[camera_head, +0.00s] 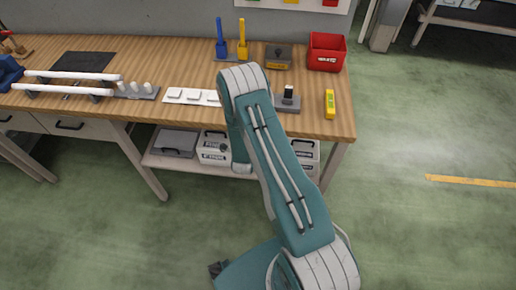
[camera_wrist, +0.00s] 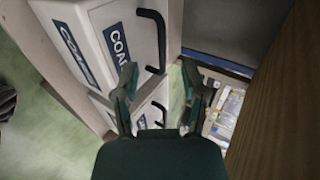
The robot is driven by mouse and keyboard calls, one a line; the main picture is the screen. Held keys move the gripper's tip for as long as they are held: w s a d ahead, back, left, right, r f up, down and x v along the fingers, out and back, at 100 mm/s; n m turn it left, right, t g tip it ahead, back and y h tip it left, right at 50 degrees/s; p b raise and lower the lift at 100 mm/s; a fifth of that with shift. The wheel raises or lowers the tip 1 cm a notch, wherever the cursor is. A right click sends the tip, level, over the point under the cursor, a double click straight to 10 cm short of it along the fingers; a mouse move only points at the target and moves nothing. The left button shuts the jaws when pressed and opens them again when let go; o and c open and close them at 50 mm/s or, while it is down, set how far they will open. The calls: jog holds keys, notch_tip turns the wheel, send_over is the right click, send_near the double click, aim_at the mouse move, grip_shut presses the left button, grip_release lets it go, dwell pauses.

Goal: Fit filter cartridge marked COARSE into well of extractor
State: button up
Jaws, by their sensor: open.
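In the wrist view a white box-shaped cartridge (camera_wrist: 95,15) carries blue labels that begin with COA, the rest cut off or too blurred, and has a black bar handle (camera_wrist: 157,30). A second white box with a similar handle (camera_wrist: 158,112) is partly hidden behind my fingers. My gripper (camera_wrist: 161,88) is open and empty, with the two fingers apart near the handles. In the head view labelled white boxes (camera_head: 211,157) stand on the shelf under the bench. My gripper is hard to make out there. I cannot identify an extractor or its well.
A grey bin (camera_head: 174,142) stands on the lower shelf. In the wrist view a tray with packets (camera_wrist: 227,113) lies to the right. The floor is clear.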

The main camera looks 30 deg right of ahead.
jog(key=shift+x, duration=1.05)
jog(key=w+d+f, duration=0.1)
jog(key=d, duration=0.1)
jog(key=w+d+f, duration=0.1)
jog(key=shift+w+d+f, duration=0.3)
jog(key=shift+w+d, duration=0.05)
jog(key=shift+w+f, duration=0.25)
jog(key=shift+w, duration=0.15)
jog(key=shift+a, duration=0.25)
jog(key=shift+c, duration=1.1)
jog(key=shift+d, duration=0.1)
grip_shut()
jog(key=shift+d, duration=0.15)
